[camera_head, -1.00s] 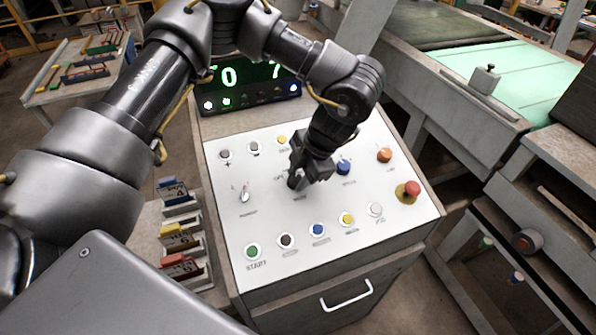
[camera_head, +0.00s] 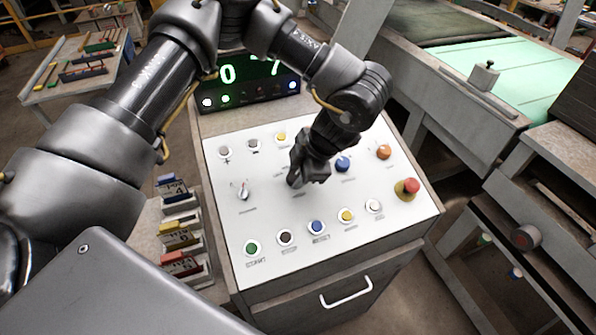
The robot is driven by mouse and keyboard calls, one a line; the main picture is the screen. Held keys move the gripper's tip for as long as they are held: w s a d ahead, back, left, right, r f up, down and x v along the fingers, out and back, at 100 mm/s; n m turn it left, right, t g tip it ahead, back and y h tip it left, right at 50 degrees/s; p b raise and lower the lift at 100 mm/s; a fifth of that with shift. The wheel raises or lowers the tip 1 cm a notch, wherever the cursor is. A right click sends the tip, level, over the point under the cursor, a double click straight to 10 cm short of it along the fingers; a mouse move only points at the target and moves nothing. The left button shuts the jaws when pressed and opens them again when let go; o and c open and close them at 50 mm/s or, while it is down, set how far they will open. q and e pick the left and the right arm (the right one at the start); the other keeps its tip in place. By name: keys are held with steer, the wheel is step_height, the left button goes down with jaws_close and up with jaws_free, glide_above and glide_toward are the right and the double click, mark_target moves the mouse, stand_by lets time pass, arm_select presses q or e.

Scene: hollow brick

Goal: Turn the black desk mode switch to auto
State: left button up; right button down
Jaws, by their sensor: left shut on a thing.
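The black desk mode switch (camera_head: 292,181) is on the white panel of the control desk (camera_head: 268,215), near its middle. Only a dark part of it shows under my left gripper (camera_head: 296,177). My left gripper comes down over the switch from above and is shut on it. The fingers and wrist hide most of the switch and part of its lettering, so I cannot read its setting. My right gripper is not in view.
A silver rotary switch (camera_head: 242,191) sits left of the mode switch. A blue knob (camera_head: 343,164), an orange knob (camera_head: 384,152) and a red mushroom button (camera_head: 408,187) are to the right. Several buttons line the front, including a green one (camera_head: 252,248). A display (camera_head: 247,80) stands behind.

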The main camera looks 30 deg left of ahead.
arm_select(q)
steer(key=o, duration=1)
steer(key=shift+d+r+b, duration=0.25)
steer(key=shift+r+b, duration=0.05)
steer(key=shift+r, duration=0.15)
steer(key=b+v, duration=0.2)
steer(key=v, duration=0.7)
steer(key=shift+d+r+b, duration=0.15)
steer(key=shift+r+b, duration=0.15)
